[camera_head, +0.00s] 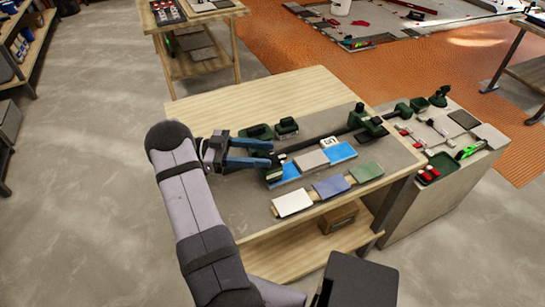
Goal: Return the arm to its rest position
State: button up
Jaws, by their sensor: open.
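My gripper (262,153) is above the left part of the workbench (233,197), with its two blue fingers pointing right. The fingers are apart and nothing shows between them. My grey arm (195,211) reaches up from the bottom of the picture and bends toward the bench. A blue strip carrying a grey tile (311,160) lies just right of the fingertips. A white block with dark marks (329,141) sits at the strip's right part. I cannot tell whether the fingertips touch the green part near the strip's left end.
A white tile (293,203), a blue tile (331,187) and a green tile (366,172) lie along the bench front. Green fixtures (287,126) stand behind. A side cabinet (410,205) with tools adjoins at right. The bench's back left (230,105) is clear.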

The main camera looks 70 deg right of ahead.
jog(key=shift+w+a, duration=0.1)
jog(key=shift+w, duration=0.4)
